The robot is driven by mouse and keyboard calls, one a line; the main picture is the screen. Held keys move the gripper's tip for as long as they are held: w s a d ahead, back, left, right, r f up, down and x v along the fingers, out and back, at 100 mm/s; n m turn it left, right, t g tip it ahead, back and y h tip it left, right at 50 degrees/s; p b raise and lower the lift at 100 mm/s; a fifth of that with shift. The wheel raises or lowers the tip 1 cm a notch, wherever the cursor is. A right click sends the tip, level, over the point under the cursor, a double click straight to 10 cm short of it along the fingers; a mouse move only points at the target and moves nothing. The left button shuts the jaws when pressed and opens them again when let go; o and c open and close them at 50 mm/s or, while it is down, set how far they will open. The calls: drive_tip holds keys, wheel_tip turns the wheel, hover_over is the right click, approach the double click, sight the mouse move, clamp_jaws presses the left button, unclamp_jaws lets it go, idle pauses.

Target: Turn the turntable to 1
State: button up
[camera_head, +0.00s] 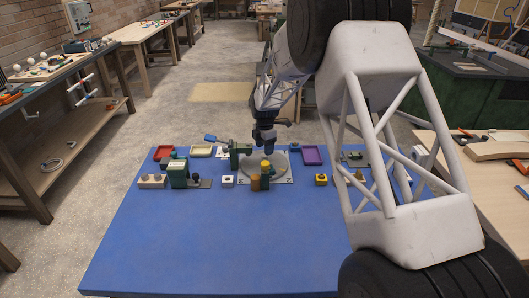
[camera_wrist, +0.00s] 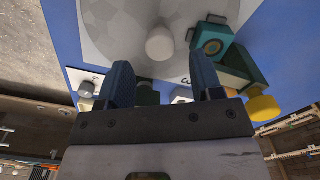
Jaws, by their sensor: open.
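The turntable is a grey disc (camera_head: 281,174) on a pale square plate at the back middle of the blue table. In the wrist view the mottled grey disc (camera_wrist: 110,28) fills the top, with a pale round knob (camera_wrist: 160,43) on it. My gripper (camera_head: 265,149) is over the turntable, pointing down. In the wrist view its two blue-grey fingers (camera_wrist: 161,64) are apart, with the knob showing between and beyond their tips. Contact cannot be told.
A green block with a yellow cap (camera_head: 266,164) stands close in front of the disc. A green device with a blue lever (camera_head: 240,150) is left of it. A purple tray (camera_head: 312,155) lies right, a red tray (camera_head: 163,153) far left. The front of the blue table (camera_head: 220,240) is clear.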

drive_tip(key=shift+r, duration=2.05)
drive_tip(key=m, duration=0.7)
drive_tip(key=shift+a, duration=0.15)
drive_tip(key=shift+f, duration=3.9)
drive_tip(key=shift+c, duration=0.4)
clamp_jaws()
